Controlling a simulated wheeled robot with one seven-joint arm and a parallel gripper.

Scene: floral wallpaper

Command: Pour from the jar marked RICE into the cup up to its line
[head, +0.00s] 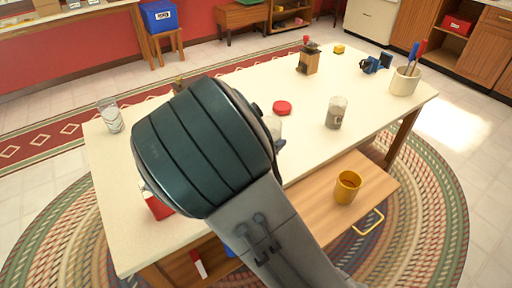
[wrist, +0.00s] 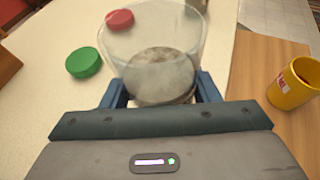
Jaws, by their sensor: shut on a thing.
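My gripper (wrist: 161,92) is shut on a clear jar (wrist: 152,42), its blue fingers on either side. The jar holds pale greyish contents at its bottom; no label on it is readable. In the head view only a sliver of this jar (head: 273,126) shows past my arm. The yellow cup (head: 347,188) stands upright on a wooden pull-out board, right of my gripper. It also shows in the wrist view (wrist: 293,85), with a small label on its side; its line cannot be made out. Another clear jar (head: 336,113) with grey contents and one (head: 111,117) with whitish contents stand on the table.
A red lid (head: 282,108) and a green lid (wrist: 83,62) lie on the white table (head: 240,82). A wooden grinder (head: 308,60), a blue object (head: 375,64) and a utensil crock (head: 404,81) stand farther back. The pull-out board (head: 305,205) has free room around the cup.

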